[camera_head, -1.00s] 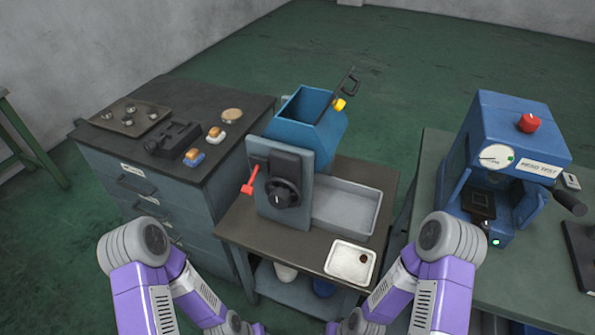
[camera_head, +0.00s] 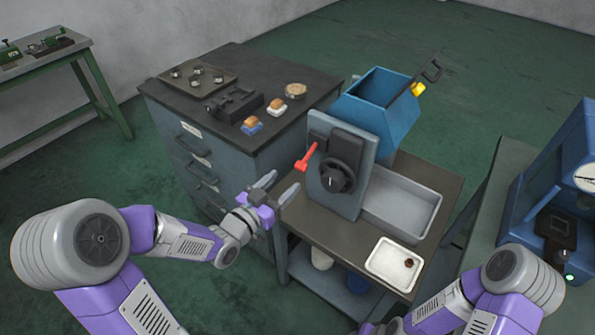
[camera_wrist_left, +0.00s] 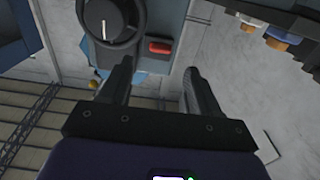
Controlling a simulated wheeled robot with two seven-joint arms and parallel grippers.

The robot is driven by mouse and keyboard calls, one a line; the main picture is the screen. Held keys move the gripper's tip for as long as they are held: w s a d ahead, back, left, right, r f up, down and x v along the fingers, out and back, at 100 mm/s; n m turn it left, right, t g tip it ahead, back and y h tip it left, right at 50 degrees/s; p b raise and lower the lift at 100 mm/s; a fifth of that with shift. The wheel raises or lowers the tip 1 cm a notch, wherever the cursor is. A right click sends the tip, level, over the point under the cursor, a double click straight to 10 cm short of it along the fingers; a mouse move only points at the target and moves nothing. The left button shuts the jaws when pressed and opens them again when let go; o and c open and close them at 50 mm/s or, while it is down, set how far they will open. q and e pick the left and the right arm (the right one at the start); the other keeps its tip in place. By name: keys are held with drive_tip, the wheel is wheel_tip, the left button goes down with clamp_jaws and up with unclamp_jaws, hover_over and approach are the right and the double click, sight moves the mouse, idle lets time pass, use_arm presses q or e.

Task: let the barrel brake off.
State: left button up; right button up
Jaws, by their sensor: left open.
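The barrel machine has a blue open-topped barrel (camera_head: 378,105) behind an upright grey-blue plate (camera_head: 352,192) with a black handwheel (camera_head: 338,175). A red lever (camera_head: 306,158), the likely brake, sticks out at the plate's left edge, its lower end angled down-left. In the left wrist view the red lever (camera_wrist_left: 160,47) shows beyond and between the fingertips, beside the handwheel (camera_wrist_left: 108,20). My left gripper (camera_head: 277,187) is open and empty, below and left of the lever, apart from it.
A grey tray (camera_head: 430,222) and a white dish (camera_head: 378,262) share the machine's table. A dark-topped drawer cabinet (camera_head: 290,68) stands close to the left, behind my left gripper. A blue test machine (camera_head: 556,160) is at right. Floor is open behind.

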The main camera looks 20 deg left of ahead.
sight(298, 169)
use_arm(q)
drive_tip(key=b+x, duration=0.1)
drive_tip(key=x, duration=0.6)
drive_tip(key=shift+c, duration=0.4)
drive_tip(key=shift+f, duration=0.1)
clamp_jaws()
